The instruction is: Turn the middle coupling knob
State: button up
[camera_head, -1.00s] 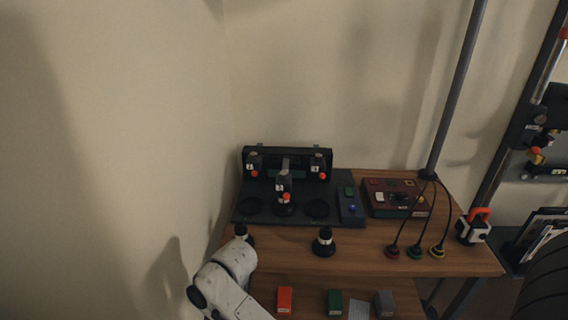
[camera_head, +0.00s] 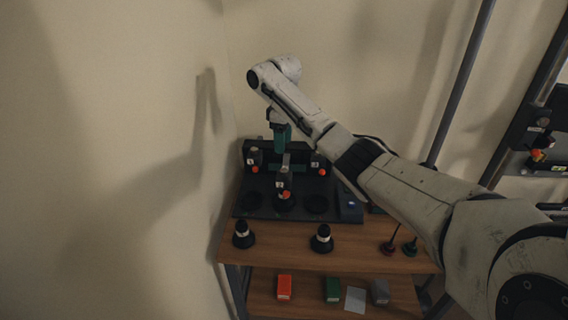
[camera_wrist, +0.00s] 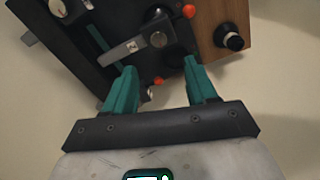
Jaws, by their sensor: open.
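The middle coupling (camera_head: 284,181) stands in front on the dark panel, between two similar units farther back, with an orange knob low on it. In the wrist view a grey bar with a white number label, which looks like the middle coupling (camera_wrist: 122,52), lies just beyond my fingers. An orange knob (camera_wrist: 158,80) shows between the teal fingers. My gripper (camera_wrist: 160,76) is open with nothing held, and no contact shows. In the head view my gripper (camera_head: 282,138) points down above and behind the middle coupling. Its fingertips are hard to make out there.
The left coupling (camera_head: 253,157) and right coupling (camera_head: 318,162) stand close by at the panel's back. Two black round-based pieces, one on the left (camera_head: 243,235) and one on the right (camera_head: 321,239), stand on the wooden table's front. A wall is close on the left.

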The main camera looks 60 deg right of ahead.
aim_at(284, 170)
notch_tip(284, 170, down, 11)
jog(key=shift+d+r+p, duration=0.1)
jog(key=shift+r+p, duration=0.05)
jog(key=shift+p, duration=0.45)
jog(key=shift+c, duration=0.3)
jog(key=c, duration=1)
